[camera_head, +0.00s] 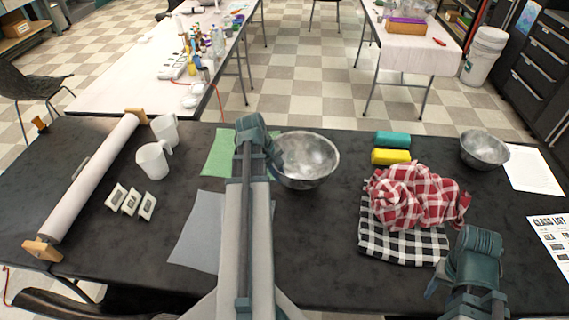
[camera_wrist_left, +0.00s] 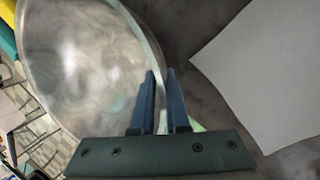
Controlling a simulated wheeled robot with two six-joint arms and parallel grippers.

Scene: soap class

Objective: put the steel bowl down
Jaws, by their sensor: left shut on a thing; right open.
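A large steel bowl (camera_head: 312,160) is at the middle of the black table, right of the green sheet. My left gripper (camera_head: 274,156) is shut on its left rim. In the left wrist view, the fingers (camera_wrist_left: 160,105) pinch the rim of the bowl (camera_wrist_left: 80,65), one on each side. I cannot tell whether the bowl's base touches the table. A smaller steel bowl (camera_head: 484,150) stands at the right. My right gripper (camera_head: 437,279) is open and empty near the front edge, by the checked cloths; its fingers are partly hidden by the wrist.
Green sheet (camera_head: 222,152) and grey sheet (camera_head: 197,232) lie left of the bowl. Teal (camera_head: 392,139) and yellow (camera_head: 390,157) blocks and a red checked cloth (camera_head: 415,195) lie to its right. Bare table lies in front of the bowl.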

